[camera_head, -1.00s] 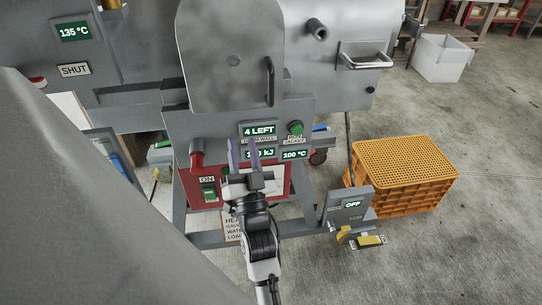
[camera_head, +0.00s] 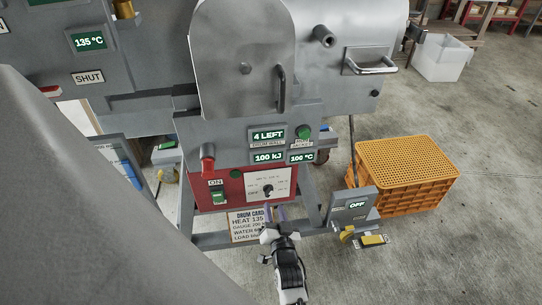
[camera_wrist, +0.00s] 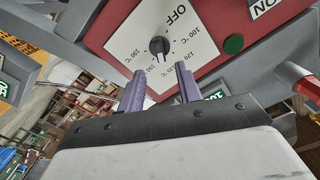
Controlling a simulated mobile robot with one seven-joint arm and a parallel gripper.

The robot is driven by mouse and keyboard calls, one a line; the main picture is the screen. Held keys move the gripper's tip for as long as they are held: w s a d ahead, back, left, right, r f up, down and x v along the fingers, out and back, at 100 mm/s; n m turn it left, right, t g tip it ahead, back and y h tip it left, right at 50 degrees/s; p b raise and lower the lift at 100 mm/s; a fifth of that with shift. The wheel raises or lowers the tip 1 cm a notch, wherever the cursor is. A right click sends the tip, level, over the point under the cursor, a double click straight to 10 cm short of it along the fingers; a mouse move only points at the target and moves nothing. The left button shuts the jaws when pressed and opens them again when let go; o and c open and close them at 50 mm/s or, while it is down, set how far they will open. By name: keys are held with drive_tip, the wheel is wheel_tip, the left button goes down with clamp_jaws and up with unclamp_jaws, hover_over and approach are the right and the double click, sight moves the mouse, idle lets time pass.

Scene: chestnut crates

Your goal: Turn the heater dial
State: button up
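The heater dial is a small black knob (camera_head: 267,191) on a white scale plate (camera_head: 284,184) set in a red panel (camera_head: 233,196). In the wrist view the dial (camera_wrist: 159,46) shows near the top, with OFF and several temperature marks around it on the plate. My gripper (camera_head: 273,213) is just below the panel in the head view. In the wrist view its two purple fingers (camera_wrist: 162,88) stand apart with nothing between them, and the dial lies beyond their tips, with no contact seen.
Displays above read 4 LEFT, 100 kJ (camera_head: 268,157) and 100 °C. An OFF box (camera_head: 352,206) with a yellow pedal stands at right, near an orange crate (camera_head: 404,193).

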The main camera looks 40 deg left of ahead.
sight(270, 194)
drive_tip(key=shift+b+x, duration=0.3)
drive_tip(key=shift+x, duration=2.95)
drive_tip(key=shift+c, duration=0.2)
drive_tip(key=c, duration=0.6)
drive_tip(key=shift+o, duration=0.2)
drive_tip(key=shift+f+b, duration=0.15)
drive_tip(key=shift+b, duration=0.4)
drive_tip(key=shift+n+b, duration=0.45)
drive_tip(key=shift+n, duration=0.15)
